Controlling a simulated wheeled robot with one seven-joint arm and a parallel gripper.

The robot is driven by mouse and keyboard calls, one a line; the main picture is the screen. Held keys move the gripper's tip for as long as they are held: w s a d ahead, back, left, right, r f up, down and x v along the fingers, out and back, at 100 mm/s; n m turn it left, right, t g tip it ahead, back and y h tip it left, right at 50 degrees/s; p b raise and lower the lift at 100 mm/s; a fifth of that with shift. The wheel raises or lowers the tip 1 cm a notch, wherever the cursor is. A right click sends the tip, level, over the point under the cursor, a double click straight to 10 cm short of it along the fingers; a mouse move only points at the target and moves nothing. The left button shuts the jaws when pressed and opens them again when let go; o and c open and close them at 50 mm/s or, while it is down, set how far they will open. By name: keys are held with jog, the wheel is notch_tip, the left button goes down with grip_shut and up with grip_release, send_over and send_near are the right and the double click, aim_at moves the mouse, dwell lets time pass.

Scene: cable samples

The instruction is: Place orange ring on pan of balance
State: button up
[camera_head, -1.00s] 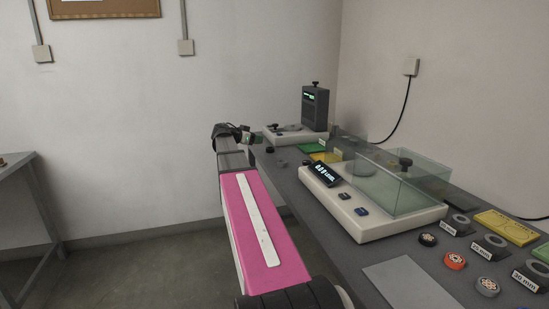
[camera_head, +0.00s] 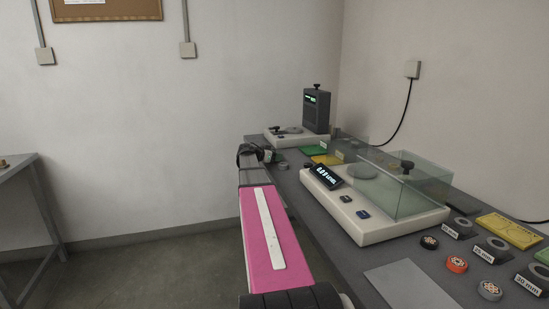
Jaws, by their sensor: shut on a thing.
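An orange ring (camera_head: 457,264) lies on the front right of the table, between a black ring (camera_head: 429,243) and a grey ring (camera_head: 489,290). A white balance (camera_head: 371,226) with a glass enclosure stands in the middle of the table. Its round grey pan (camera_head: 362,171) shows through the glass. My gripper (camera_head: 268,155) is at the far end of my arm, by the table's left edge, well left of the balance. It is small and partly hidden by the wrist. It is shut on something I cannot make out.
A second instrument (camera_head: 290,136) with a dark upright display (camera_head: 316,110) stands at the far end. Green and yellow trays (camera_head: 326,160) lie behind the balance. Labelled holders (camera_head: 492,250) line the right side. A grey plate (camera_head: 412,288) lies in front.

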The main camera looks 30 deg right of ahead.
jog(key=shift+f, duration=0.2)
jog(key=o, duration=0.9)
jog(key=shift+a+f, duration=0.1)
jog(key=shift+f, duration=0.05)
